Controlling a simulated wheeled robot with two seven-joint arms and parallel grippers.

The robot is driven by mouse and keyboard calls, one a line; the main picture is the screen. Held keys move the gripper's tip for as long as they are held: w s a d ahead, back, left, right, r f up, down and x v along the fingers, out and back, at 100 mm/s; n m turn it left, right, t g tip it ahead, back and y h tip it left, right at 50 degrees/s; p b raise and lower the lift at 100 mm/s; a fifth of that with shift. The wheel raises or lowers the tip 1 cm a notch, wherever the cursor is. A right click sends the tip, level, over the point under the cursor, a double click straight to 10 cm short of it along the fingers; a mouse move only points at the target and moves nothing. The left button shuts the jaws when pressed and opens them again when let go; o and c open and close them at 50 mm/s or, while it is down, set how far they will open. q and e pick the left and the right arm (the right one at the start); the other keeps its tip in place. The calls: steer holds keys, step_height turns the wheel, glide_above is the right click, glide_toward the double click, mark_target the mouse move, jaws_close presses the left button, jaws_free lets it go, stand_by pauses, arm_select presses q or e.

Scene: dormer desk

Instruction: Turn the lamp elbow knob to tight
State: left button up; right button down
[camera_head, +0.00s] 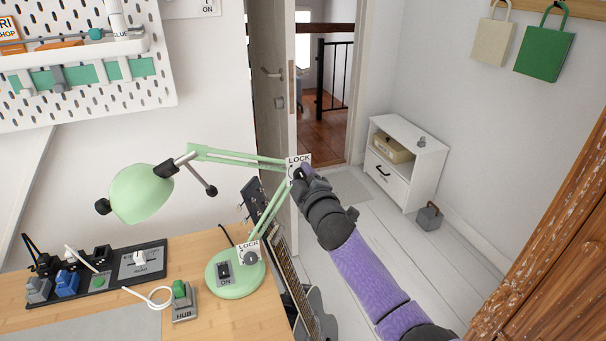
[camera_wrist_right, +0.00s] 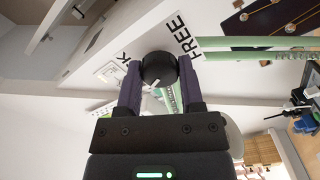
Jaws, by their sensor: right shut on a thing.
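The green desk lamp (camera_head: 143,193) stands on the desk, its two-part arm bent at an elbow. A white LOCK plate (camera_head: 298,160) sits at the elbow. In the right wrist view the black round elbow knob (camera_wrist_right: 158,67) lies between my right gripper's fingers (camera_wrist_right: 159,80), one finger on each side. A pale mark shows on its lower edge. The plate there reads FREE (camera_wrist_right: 187,37) beside the knob, with part of another word on the other side. In the head view my right gripper (camera_head: 299,174) covers the knob. My left gripper is not in view.
The lamp's round base (camera_head: 234,274) carries a switch and another knob (camera_head: 250,258) under a LOCK label. A guitar (camera_head: 310,300) leans beside the desk. A hub (camera_head: 183,303) and a black power strip (camera_head: 98,272) lie on the desk.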

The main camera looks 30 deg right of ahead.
steer(key=m+p, duration=0.1)
steer(key=m, duration=0.3)
steer(key=shift+m, duration=0.4)
steer(key=shift+p, duration=0.3)
steer(key=shift+c, duration=1.1)
jaws_free()
steer(key=shift+s, duration=0.1)
steer(key=shift+s+a+p, duration=0.1)
steer(key=shift+s+p, duration=0.2)
steer(key=shift+s, duration=0.05)
steer(key=p+v, duration=0.2)
steer(key=v, duration=0.7)
